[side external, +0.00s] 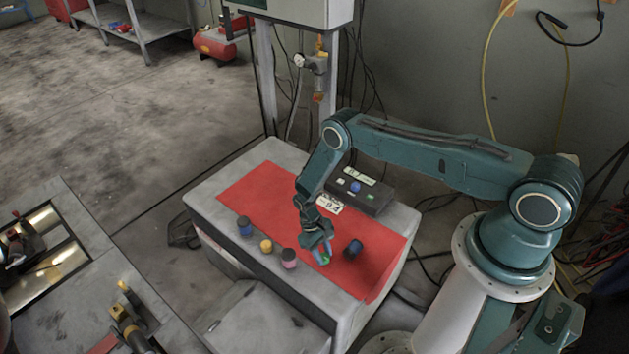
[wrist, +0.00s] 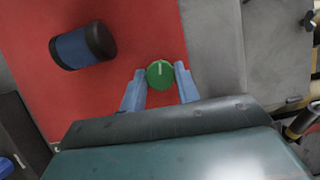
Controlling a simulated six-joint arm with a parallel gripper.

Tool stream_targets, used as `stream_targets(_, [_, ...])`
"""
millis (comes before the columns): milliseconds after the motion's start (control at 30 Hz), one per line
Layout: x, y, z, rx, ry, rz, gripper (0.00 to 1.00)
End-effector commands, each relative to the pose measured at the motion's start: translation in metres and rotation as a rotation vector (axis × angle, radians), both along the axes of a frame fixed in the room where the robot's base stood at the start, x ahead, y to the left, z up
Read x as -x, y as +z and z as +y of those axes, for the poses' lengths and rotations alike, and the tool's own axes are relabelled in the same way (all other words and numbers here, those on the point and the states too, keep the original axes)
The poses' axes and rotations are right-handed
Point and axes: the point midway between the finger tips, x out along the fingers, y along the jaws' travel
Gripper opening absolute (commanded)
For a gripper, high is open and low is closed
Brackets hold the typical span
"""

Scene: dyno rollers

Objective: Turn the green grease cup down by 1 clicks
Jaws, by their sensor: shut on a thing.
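The green grease cup (wrist: 160,73) shows from above in the wrist view as a round green cap. A pale line on it points up in the picture. My gripper (wrist: 160,79) has its two blue fingers on either side of the cap and is shut on it. In the side external view my gripper (side external: 321,254) points down at the front of the red mat, and only a little of the green cup (side external: 325,261) shows between the fingers. The cup's lower part is hidden.
A dark roller with a blue band (side external: 353,248) lies right of my gripper. Pink (side external: 289,259), yellow (side external: 266,246) and blue (side external: 245,228) dark-capped pieces stand to the left.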

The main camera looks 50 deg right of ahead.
Motion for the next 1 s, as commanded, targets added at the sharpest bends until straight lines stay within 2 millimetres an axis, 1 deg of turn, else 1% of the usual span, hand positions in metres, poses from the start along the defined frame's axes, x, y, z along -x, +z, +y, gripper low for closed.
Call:
stream_targets(300, [-0.0004, 0.0002, -0.0022, -0.001, -0.255, -0.003, 0.09])
stream_targets(500, [-0.0002, 0.0002, -0.0028, -0.001, -0.382, -0.003, 0.09])
stream_targets(733, [0.0002, 0.0002, -0.0029, -0.001, -0.458, -0.004, 0.09])
stream_targets(1000, [0.0000, 0.0001, -0.0030, -0.001, -0.472, -0.004, 0.09])
